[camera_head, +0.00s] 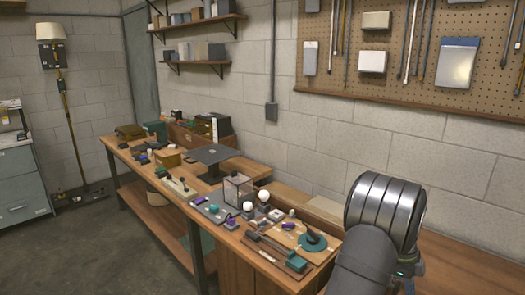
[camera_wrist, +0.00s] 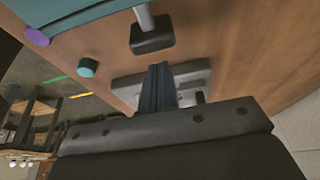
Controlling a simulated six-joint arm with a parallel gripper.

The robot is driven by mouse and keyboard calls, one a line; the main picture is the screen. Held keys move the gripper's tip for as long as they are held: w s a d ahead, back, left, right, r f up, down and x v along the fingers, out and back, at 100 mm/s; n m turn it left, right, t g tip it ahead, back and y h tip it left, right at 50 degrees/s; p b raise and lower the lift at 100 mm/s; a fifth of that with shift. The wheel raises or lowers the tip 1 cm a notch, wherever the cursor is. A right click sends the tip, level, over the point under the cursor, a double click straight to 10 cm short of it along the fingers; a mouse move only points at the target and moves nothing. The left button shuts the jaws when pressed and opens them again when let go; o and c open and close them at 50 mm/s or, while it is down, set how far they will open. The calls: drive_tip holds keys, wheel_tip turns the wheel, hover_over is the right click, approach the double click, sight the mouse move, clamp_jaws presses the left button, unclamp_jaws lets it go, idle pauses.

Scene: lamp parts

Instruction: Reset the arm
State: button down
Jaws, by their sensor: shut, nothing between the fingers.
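My gripper (camera_wrist: 160,88) shows in the wrist view as narrow dark fingers, shut and empty, above a wide black body. My arm fills the lower right of the head view, and my gripper cannot be made out there. Lamp parts lie on the near bench: white round bulbs (camera_head: 263,196), a teal round base with a dark arm (camera_head: 312,242), and small purple pieces (camera_head: 231,223). The wrist view shows a purple piece (camera_wrist: 37,37), a small teal cylinder (camera_wrist: 87,68), and a light grey part (camera_wrist: 195,82) partly hidden behind the fingers.
A glass-sided box (camera_head: 238,191) and a dark raised platform (camera_head: 209,155) stand on the wooden bench. Long tools (camera_head: 275,252) lie at its front edge. A pegboard (camera_head: 420,50) and shelves (camera_head: 196,65) are on the wall.

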drive_tip(key=shift+w+a+r, duration=0.15)
drive_tip(key=shift+w+a, duration=0.65)
drive_tip(key=shift+a, duration=0.05)
drive_tip(key=c, duration=0.9)
unclamp_jaws()
drive_tip(key=o, duration=0.3)
drive_tip(key=shift+s+r, duration=0.15)
drive_tip(key=shift+r, duration=0.15)
drive_tip(key=o, duration=0.6)
drive_tip(key=s+r+y, duration=0.1)
drive_tip(key=s+r, duration=0.3)
drive_tip(key=r, duration=0.3)
drive_tip(key=shift+s+a+t, duration=0.35)
drive_tip(key=shift+s+t, duration=0.05)
drive_tip(key=s+a+r+t+y, duration=0.2)
drive_tip(key=s+a+r, duration=0.3)
drive_tip(key=s+r, duration=0.4)
wheel_tip(320, 180, down, 9)
drive_tip(key=shift+w+d, duration=0.15)
drive_tip(key=shift+w, duration=0.25)
drive_tip(key=shift+r, duration=0.2)
